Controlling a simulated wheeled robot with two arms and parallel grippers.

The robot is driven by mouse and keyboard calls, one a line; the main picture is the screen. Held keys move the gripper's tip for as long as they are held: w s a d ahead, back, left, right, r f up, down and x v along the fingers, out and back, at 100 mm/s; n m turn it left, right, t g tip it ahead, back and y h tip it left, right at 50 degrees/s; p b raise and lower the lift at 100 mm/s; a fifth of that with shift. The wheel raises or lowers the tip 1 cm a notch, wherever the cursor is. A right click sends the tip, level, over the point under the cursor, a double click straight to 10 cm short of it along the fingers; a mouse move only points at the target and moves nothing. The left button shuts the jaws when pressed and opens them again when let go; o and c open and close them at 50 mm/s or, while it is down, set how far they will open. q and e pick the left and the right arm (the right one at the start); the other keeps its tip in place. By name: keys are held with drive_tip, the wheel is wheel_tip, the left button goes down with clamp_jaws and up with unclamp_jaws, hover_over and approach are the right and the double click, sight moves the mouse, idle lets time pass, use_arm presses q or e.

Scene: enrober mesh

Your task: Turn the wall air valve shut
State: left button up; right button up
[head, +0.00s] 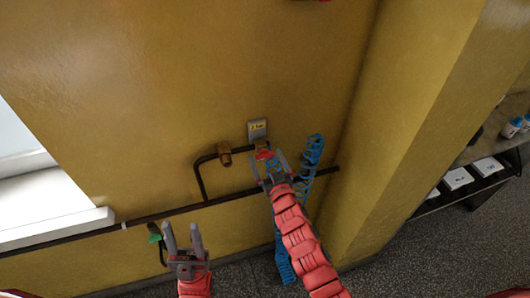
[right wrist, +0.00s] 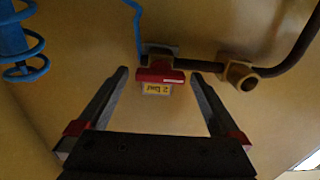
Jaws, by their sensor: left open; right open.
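The wall air valve has a red handle (right wrist: 160,76) and a brass body (right wrist: 160,52) on a dark pipe. In the head view the red handle (head: 264,155) shows between my right fingertips, below a grey plate with a yellow label (head: 257,128). My right gripper (right wrist: 160,80) is open, its fingers on either side of the handle; the handle appears apart from both fingers in the right wrist view. My left gripper (head: 182,232) is open and empty, low in front of the wall, away from the valve. In the head view my right gripper partly hides the valve.
A brass fitting (head: 224,154) sits on the pipe left of the valve. A blue coiled hose (head: 312,150) hangs just right of it. A dark pipe (head: 150,216) runs along the yellow wall. A shelf (head: 478,185) with boxes stands at far right.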

drive_tip(key=shift+x, duration=0.9)
